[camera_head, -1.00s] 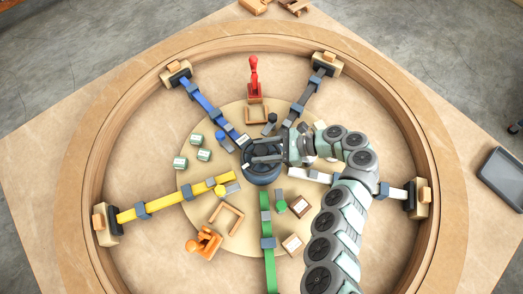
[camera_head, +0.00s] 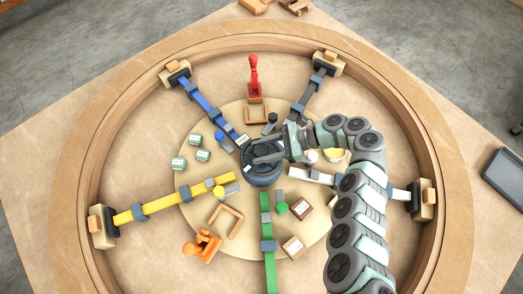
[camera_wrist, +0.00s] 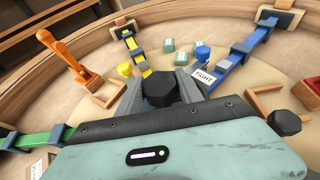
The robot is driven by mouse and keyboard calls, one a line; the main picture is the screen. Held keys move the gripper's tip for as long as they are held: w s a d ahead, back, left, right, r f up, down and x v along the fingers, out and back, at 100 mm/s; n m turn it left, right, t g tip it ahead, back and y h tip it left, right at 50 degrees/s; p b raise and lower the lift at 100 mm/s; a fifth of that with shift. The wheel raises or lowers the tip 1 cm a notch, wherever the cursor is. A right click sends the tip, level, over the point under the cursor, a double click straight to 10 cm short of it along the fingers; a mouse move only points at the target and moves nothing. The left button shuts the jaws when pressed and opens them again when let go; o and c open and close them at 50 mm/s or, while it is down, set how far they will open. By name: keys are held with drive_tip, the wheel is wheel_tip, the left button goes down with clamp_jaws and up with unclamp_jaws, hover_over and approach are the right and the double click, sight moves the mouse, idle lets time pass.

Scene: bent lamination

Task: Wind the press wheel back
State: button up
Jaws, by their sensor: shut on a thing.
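The press wheel appears as a dark round hub (camera_head: 264,176) with a bar across its top, at the centre of the round board. My gripper (camera_head: 280,152) comes in from the right, over the wheel's upper right side. In the wrist view my gripper (camera_wrist: 160,95) is shut on a black faceted knob (camera_wrist: 158,86), which stands between the two fingers. Much of the wheel is hidden there by my gripper body. A second black knob (camera_wrist: 285,122) shows at the right of that view.
Coloured strips radiate from the hub: blue (camera_head: 205,105), yellow (camera_head: 160,204), green (camera_head: 269,255). A red lever tool (camera_head: 254,75) and an orange one (camera_head: 203,242) stand nearby. Several pale green blocks (camera_head: 203,155) sit left.

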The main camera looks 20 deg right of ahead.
drive_tip(key=shift+n+g+y+b, duration=0.4)
drive_tip(key=shift+n+g+b, duration=1.1)
drive_tip(key=shift+b, duration=1)
drive_tip(key=shift+n+g+b, duration=0.5)
drive_tip(key=shift+g+b, duration=0.3)
drive_tip(key=shift+b, duration=0.9)
idle(0.8)
drive_tip(key=o, duration=1.3)
drive_tip(key=shift+o, duration=0.2)
